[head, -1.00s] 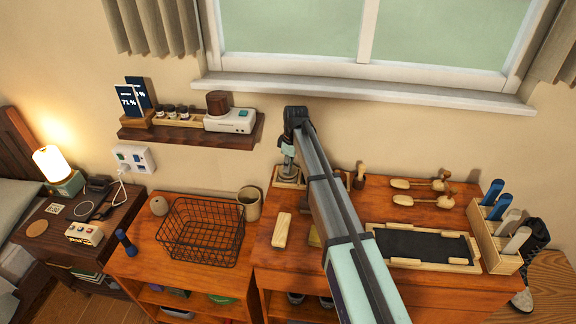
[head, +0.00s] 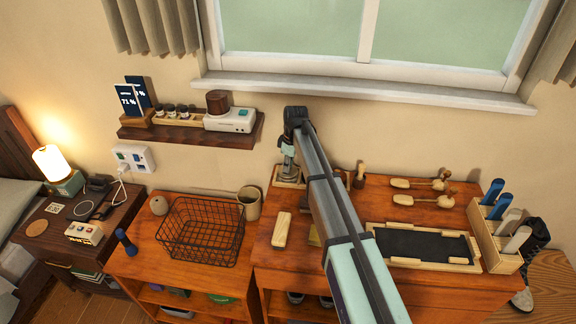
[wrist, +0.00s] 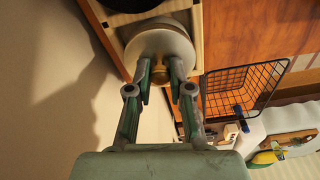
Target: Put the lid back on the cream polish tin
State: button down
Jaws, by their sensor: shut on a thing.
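My gripper (wrist: 161,82) points down at the wooden tray at the back left of the dresser; the head view also shows it (head: 288,168). Its fingers are shut on a small brass-coloured knob, which appears to belong to the pale round lid (wrist: 160,45). The lid is over the wooden tray (wrist: 196,30), beside a dark round thing (wrist: 130,4). I cannot make out the cream polish tin apart from the lid, nor whether the lid touches it. In the head view my arm hides part of the tray (head: 280,183).
A wire basket (head: 200,235) and a beige cup (head: 249,203) stand on the lower cabinet to the left. A pale wooden block (head: 282,230) lies in front of the tray. A shelf (head: 190,133) is on the wall at left. Brushes and a black mat lie to the right.

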dwell(0.4)
jog(key=c, duration=0.5)
grip_release()
jog(key=shift+r, duration=0.15)
jog(key=shift+r+p, duration=1.5)
jog(key=shift+r, duration=1.9)
grip_shut()
jog(key=shift+f+b, duration=1.15)
jog(key=shift+f, duration=1.45)
